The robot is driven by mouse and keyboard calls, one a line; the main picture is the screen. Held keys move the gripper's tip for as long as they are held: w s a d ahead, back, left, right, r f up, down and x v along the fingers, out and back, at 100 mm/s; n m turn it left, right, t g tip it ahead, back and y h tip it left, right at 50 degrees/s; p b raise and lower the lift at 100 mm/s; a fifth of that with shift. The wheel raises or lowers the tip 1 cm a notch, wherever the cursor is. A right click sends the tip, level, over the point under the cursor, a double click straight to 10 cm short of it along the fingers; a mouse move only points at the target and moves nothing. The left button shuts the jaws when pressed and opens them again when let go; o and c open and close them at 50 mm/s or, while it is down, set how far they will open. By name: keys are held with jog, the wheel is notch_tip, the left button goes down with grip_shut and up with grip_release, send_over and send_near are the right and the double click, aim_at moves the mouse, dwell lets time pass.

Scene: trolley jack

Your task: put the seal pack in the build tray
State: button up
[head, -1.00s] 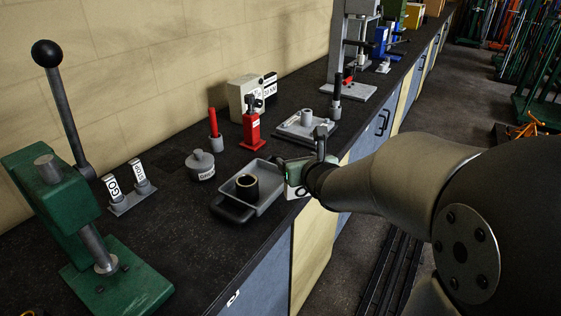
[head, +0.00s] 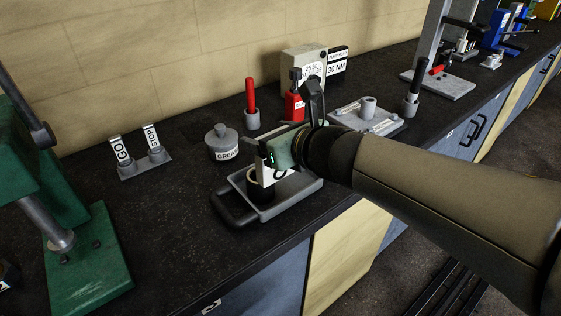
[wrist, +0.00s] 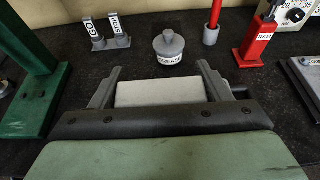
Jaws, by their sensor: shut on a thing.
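My gripper (head: 268,166) is over the grey build tray (head: 292,203), which has a dark handle at its front left. In the wrist view, my gripper (wrist: 158,88) has its two grey fingers on either side of a pale flat block, which I take for the seal pack (wrist: 160,93). It also shows as a white piece in the head view (head: 274,179), below my gripper. I cannot tell whether it touches the tray. A black ring-shaped part (head: 261,193) sits in the tray, partly hidden by the white piece.
A grey grease pot (head: 222,145) stands behind the tray. A red-handled tool (head: 251,100) and a red ram (head: 294,106) stand farther back. A grey plate with parts (head: 385,124) lies right. GO and STOP tags (head: 137,155) and a green press (head: 95,260) are left.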

jog(key=w+d+f, duration=0.1)
jog(key=w+f, duration=0.2)
jog(key=w, duration=0.4)
jog(key=shift+w+d+f, duration=0.3)
jog(key=shift+w, duration=0.05)
jog(key=w+f, duration=0.2)
jog(key=f, duration=0.1)
jog(key=w+d+f, duration=0.1)
jog(key=w+f, duration=0.1)
jog(key=w, duration=0.1)
jog(key=shift+w+d+f, duration=0.1)
jog(key=shift+f, duration=0.3)
jog(key=shift+c, duration=1.2)
jog(key=f, duration=0.3)
jog(key=shift+w+d+f, duration=0.1)
jog(key=shift+w+f, duration=0.15)
jog(key=shift+f, duration=0.3)
jog(key=o, duration=1.2)
jog(key=shift+r, duration=0.2)
